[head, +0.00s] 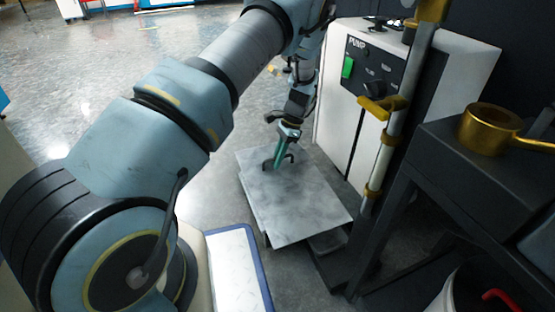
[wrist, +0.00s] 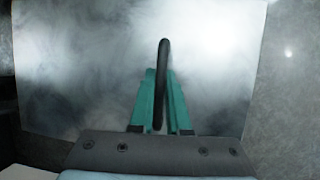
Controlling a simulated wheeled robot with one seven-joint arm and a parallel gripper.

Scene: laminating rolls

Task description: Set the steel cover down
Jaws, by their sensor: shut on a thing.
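The steel cover (head: 300,205) is a flat grey metal plate low down near the floor, in front of the white pump cabinet. It has a black loop handle (wrist: 163,62) near its middle in the wrist view. My gripper (head: 280,162) has green fingers and is shut on that handle from above. In the wrist view the cover (wrist: 60,60) fills most of the picture below the fingers. Something grey shows just under the cover's near right edge in the head view. I cannot tell whether the cover rests on it or hangs above it.
The pump cabinet (head: 335,120) stands right behind the cover. A post with brass fittings (head: 385,150) and a dark bench (head: 450,150) with a brass pot (head: 488,128) stand to the right. A white bin (head: 462,295) is at the bottom right. Open floor (head: 60,60) lies at the far left.

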